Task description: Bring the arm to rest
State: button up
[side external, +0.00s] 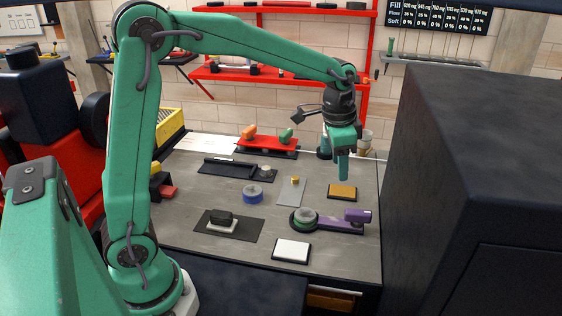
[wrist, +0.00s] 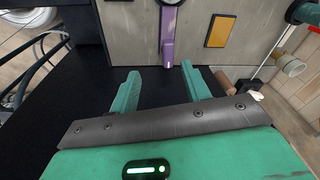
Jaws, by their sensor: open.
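My green arm reaches out over the grey worktable (side external: 180,238) from the left. My gripper (side external: 343,175) points downward above the far right part of the table, near the orange pad. In the wrist view my gripper (wrist: 157,78) shows two green fingers apart with nothing between them. The orange pad (side external: 342,192) in its black frame lies below the gripper in the side view. It also shows in the wrist view (wrist: 220,31), beyond the fingers.
A purple tool (side external: 352,218) with a round end lies at the right. A red tray (side external: 268,142) stands at the back. A large dark cabinet (side external: 470,190) flanks the right side.

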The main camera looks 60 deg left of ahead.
jog(key=s+a+r+n+t, duration=0.1)
jog(key=s+r+n+t, duration=0.1)
jog(key=s, duration=0.9)
jog(key=s+a+r+n+t, duration=0.1)
jog(key=s+n, duration=0.3)
jog(key=s, duration=0.7)
jog(key=shift+s+a+r+t, duration=0.2)
jog(key=shift+a+r+t, duration=0.1)
jog(key=shift+r+t, duration=0.2)
